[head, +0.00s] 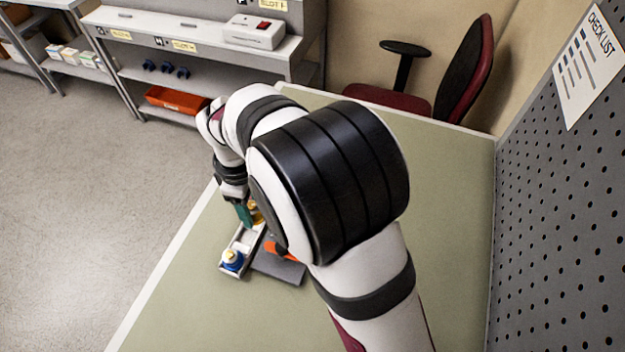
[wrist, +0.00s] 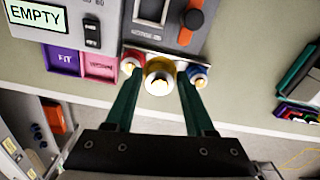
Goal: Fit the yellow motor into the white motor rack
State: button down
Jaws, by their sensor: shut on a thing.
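The yellow motor (wrist: 160,76) is between the two green fingers of my gripper (wrist: 158,80), which are shut on it. In the wrist view it lies between a red motor (wrist: 131,65) on the left and a blue motor (wrist: 197,75) on the right. The white motor rack (head: 243,240) is on the table in the head view, with the blue motor (head: 232,260) at its near end. I cannot tell whether the yellow motor is seated or just above the rack.
A grey pump unit (head: 278,266) with an orange part lies beside the rack. A perforated panel (head: 560,200) bounds the right; the near table is clear.

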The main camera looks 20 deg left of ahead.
jog(key=shift+n, duration=0.4)
jog(key=shift+s+a+f, duration=0.3)
jog(key=shift+a+f, duration=0.1)
jog(key=shift+f, duration=0.6)
jog(key=shift+s+a+f, duration=0.25)
jog(key=shift+a+f, duration=0.15)
jog(key=shift+f, duration=0.55)
jog(key=shift+s+a+f, duration=0.3)
jog(key=shift+a+f, duration=0.1)
jog(key=shift+f, duration=0.6)
jog(key=shift+f, duration=1.05)
jog(key=c, duration=0.6)
grip_release()
jog(key=shift+r, duration=0.1)
jog(key=shift+r, duration=1)
jog(key=o, duration=0.6)
